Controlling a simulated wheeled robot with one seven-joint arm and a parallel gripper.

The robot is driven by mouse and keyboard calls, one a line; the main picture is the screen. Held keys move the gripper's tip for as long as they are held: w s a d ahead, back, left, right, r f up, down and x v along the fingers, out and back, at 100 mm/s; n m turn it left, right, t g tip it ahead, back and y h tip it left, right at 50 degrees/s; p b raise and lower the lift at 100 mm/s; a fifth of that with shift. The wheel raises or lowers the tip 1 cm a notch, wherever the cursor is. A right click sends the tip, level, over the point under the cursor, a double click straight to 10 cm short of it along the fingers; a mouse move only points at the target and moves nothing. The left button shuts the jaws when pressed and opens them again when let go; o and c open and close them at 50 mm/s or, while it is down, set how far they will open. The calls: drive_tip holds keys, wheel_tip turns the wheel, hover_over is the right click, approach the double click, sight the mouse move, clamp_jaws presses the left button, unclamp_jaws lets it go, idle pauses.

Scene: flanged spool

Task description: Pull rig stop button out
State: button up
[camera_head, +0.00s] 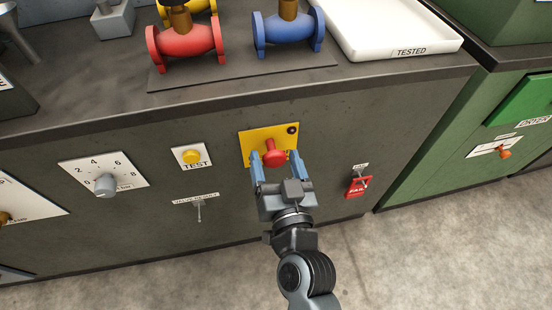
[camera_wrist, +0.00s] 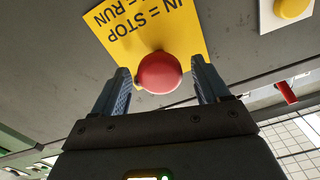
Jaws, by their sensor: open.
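The red stop button (camera_head: 274,156) has a round head and sits on a yellow plate (camera_head: 256,135) on the dark front panel of the bench. My gripper (camera_head: 276,160) is at the button with its blue fingers open, one on each side of the red head. In the wrist view the red button (camera_wrist: 159,73) lies between the two fingertips of my gripper (camera_wrist: 162,78), with a visible gap on the right and a smaller one on the left. The yellow plate (camera_wrist: 125,30) there reads "STOP" and "RUN" upside down.
Red (camera_head: 187,40) and blue (camera_head: 287,32) valves and a white tray (camera_head: 400,38) stand on the bench above.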

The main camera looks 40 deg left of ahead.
drive_tip(key=b+v, duration=0.1)
drive_tip(key=v, duration=0.6)
drive_tip(key=shift+b, duration=0.3)
drive_tip(key=shift+s+d, duration=0.1)
drive_tip(key=s+d+r+m+t+h+p, duration=0.1)
drive_tip(key=s+d+m+t+h+p, duration=0.2)
drive_tip(key=d, duration=0.9)
drive_tip(key=s+d+r+m+h+p, duration=0.1)
drive_tip(key=s+d+r+h+p, duration=0.2)
drive_tip(key=d, duration=0.8)
drive_tip(key=s+d+r+m+h+p, duration=0.2)
drive_tip(key=s+d+r+h+p, duration=0.4)
drive_tip(key=s+d+r, duration=0.7)
drive_tip(key=s+h, duration=0.1)
drive_tip(key=s, duration=0.2)
drive_tip(key=shift+r+m+h, duration=0.25)
drive_tip(key=shift+m+h, duration=0.15)
drive_tip(key=shift+s, duration=0.15)
